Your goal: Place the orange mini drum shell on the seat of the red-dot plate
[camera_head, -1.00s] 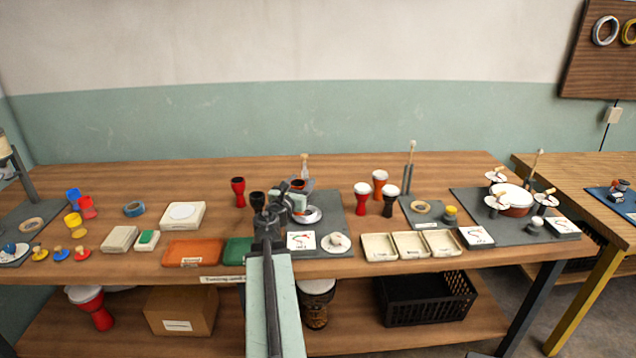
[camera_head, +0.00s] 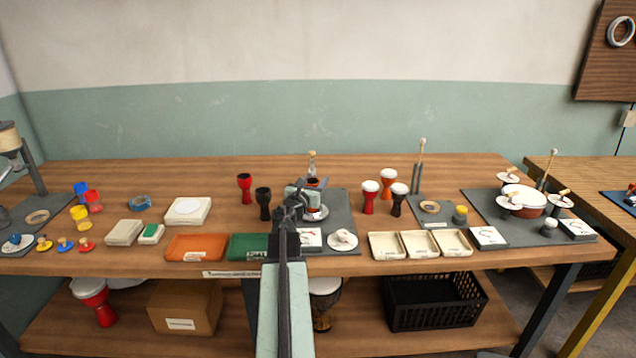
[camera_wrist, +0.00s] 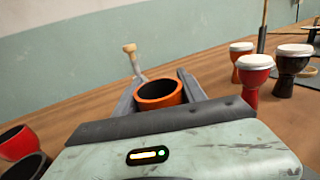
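The orange mini drum shell (camera_wrist: 160,94) is upright between the two fingers of my gripper (camera_wrist: 158,88) in the wrist view, its dark open top facing up. The fingers close against its sides. In the head view the shell (camera_head: 314,183) shows partly behind my gripper (camera_head: 305,193). A round pale metallic plate (camera_head: 317,213) lies on the grey mat just below the shell in the picture, partly covered by my gripper. I cannot make out a red dot on it, nor the exact height of the shell above it.
Red and black goblet shells (camera_head: 264,203) stand to the left of the mat (camera_head: 345,208). White-topped drums (camera_head: 369,197) stand to its right. A wooden-handled tool (camera_head: 312,160) stands behind. A white knobbed disc (camera_head: 342,239) and a printed card lie in front.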

